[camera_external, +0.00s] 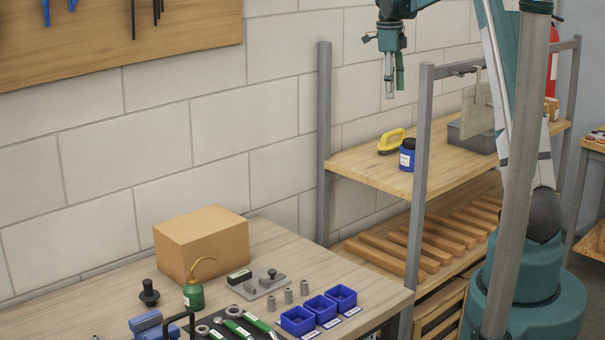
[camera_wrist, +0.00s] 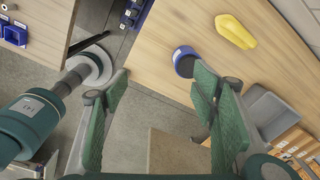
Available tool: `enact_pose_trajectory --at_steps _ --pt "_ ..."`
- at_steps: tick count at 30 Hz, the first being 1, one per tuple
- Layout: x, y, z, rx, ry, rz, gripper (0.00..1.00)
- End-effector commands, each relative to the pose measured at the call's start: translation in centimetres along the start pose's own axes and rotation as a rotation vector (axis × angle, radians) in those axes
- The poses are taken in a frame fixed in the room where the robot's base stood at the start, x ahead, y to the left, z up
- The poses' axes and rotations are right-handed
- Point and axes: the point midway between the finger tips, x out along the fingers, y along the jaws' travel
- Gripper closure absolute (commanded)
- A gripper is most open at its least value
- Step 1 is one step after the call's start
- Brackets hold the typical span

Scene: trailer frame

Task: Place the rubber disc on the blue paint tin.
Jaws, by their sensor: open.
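The blue paint tin (camera_external: 407,160) stands upright on the upper wooden shelf, near its front edge. It has a dark top and a white label. In the wrist view the tin (camera_wrist: 185,54) shows from above, beside the right finger, which partly covers it. I cannot pick out a separate rubber disc; whether the tin's dark top is only a lid, I cannot tell. My gripper (camera_external: 394,84) hangs above the shelf, higher than the tin and slightly left of it. Its green fingers (camera_wrist: 158,92) are spread wide in the wrist view, with nothing between them.
A yellow handled object (camera_external: 391,141) lies behind the tin. A metal post (camera_external: 420,170) rises in front of the shelf. The workbench (camera_external: 95,311) at left holds a carton, tools and blue trays.

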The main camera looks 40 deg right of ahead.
Motion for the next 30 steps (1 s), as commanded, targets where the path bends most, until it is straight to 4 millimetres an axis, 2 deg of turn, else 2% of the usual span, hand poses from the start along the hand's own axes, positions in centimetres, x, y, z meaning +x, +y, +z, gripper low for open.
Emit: enact_pose_trajectory --at_steps 1,6,15,30 --pt "-0.8 1.4 0.3 -0.047 -0.008 -0.010 0.42" --pt "-3.1 5.3 1.0 -0.215 -0.031 -0.046 0.42" --pt "-6.3 12.4 1.6 -0.506 -0.063 -0.114 0.42" --pt "-9.6 24.3 1.0 -0.990 -0.091 -0.247 0.42"
